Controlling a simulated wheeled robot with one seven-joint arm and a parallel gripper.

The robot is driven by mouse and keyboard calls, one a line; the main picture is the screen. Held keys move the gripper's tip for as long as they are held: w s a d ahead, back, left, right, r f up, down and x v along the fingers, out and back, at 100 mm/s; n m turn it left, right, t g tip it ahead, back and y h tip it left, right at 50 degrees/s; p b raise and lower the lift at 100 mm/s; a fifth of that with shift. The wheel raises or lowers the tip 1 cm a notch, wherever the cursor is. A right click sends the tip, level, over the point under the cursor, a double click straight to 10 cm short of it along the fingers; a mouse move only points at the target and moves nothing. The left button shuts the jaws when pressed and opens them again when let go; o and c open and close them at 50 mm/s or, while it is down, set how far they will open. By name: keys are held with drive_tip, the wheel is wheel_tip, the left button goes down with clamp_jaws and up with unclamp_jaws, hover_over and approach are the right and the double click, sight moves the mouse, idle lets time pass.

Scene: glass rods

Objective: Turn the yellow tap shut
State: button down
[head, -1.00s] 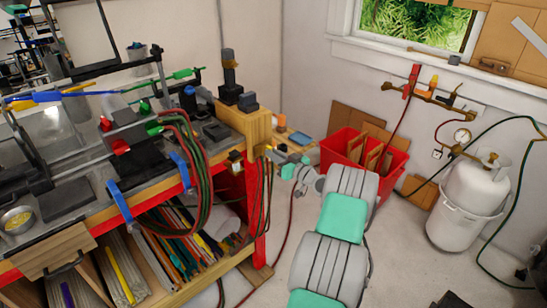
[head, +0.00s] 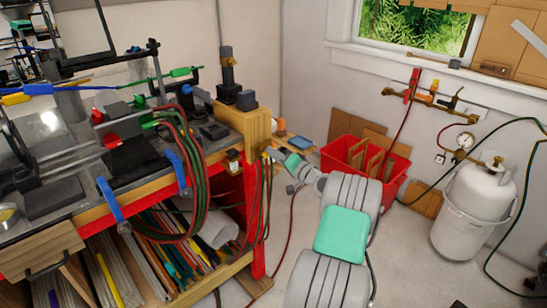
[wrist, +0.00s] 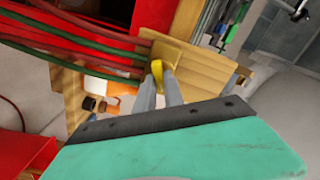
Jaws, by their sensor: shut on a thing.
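The yellow tap (wrist: 157,70) shows in the wrist view as a small yellow lever in front of a wooden block (wrist: 173,55). In the head view the tap (head: 266,152) is a tiny yellow spot at the right end of the workbench. My gripper (wrist: 160,78) has its two grey fingers closed on the yellow lever, one on each side. In the head view my gripper (head: 273,155) reaches the bench end from the right. The fingers cover part of the lever, and the tap's body is mostly hidden.
Red and green hoses (wrist: 75,45) run close beside my gripper and hang at the bench end. A red crate (head: 395,185) stands behind my arm. A white gas cylinder (head: 478,205) stands at the right. Bare floor lies between arm and cylinder.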

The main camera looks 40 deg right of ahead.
drive_tip(key=m, duration=0.6)
drive_tip(key=shift+f, duration=0.1)
idle(0.5)
drive_tip(key=c, duration=1.4)
unclamp_jaws()
drive_tip(key=shift+c, duration=0.2)
drive_tip(key=s, duration=0.7)
drive_tip(key=shift+s+b, duration=0.4)
drive_tip(key=shift+d, duration=0.1)
